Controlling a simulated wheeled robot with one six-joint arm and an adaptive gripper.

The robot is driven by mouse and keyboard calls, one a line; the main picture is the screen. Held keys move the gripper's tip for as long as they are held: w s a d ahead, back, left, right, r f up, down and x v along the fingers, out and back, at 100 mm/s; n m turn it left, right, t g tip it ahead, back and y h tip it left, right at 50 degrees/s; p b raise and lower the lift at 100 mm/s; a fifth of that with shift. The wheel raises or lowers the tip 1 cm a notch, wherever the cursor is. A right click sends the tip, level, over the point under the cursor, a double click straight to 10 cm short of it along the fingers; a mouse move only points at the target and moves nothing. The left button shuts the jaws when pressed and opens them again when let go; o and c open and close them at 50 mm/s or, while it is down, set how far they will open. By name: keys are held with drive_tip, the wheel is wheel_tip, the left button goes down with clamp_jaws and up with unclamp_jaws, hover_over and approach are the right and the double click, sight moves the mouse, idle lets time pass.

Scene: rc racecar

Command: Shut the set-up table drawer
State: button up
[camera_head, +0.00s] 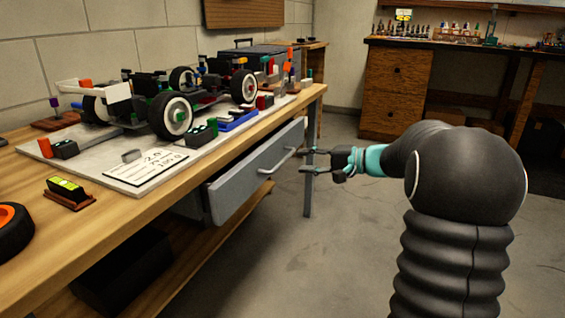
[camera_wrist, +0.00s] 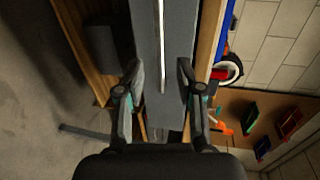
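The grey set-up table drawer (camera_head: 250,175) stands pulled out from under the wooden set-up table (camera_head: 130,212). Its front carries a pale bar handle (camera_head: 276,164). My gripper (camera_head: 303,161) is in front of the drawer, just right of the handle in the head view. Its two fingers are spread with nothing between them. In the wrist view, the drawer front (camera_wrist: 145,40) fills the middle, and the handle (camera_wrist: 162,45) runs between the lines of my open gripper's fingers (camera_wrist: 158,72). I cannot tell whether the fingertips touch the drawer.
On the table are a racecar (camera_head: 172,105) on a pale board (camera_head: 110,172), a black device (camera_head: 68,192) and a wheel (camera_head: 12,230). A grey table leg (camera_head: 309,190) stands by the drawer. A wooden workbench (camera_head: 392,92) is behind. The floor (camera_head: 345,250) beside the table is clear.

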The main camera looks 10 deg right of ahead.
sight(285, 160)
drive_tip(key=x, duration=0.7)
drive_tip(key=shift+w+a, duration=0.1)
drive_tip(key=shift+a, duration=0.05)
clamp_jaws()
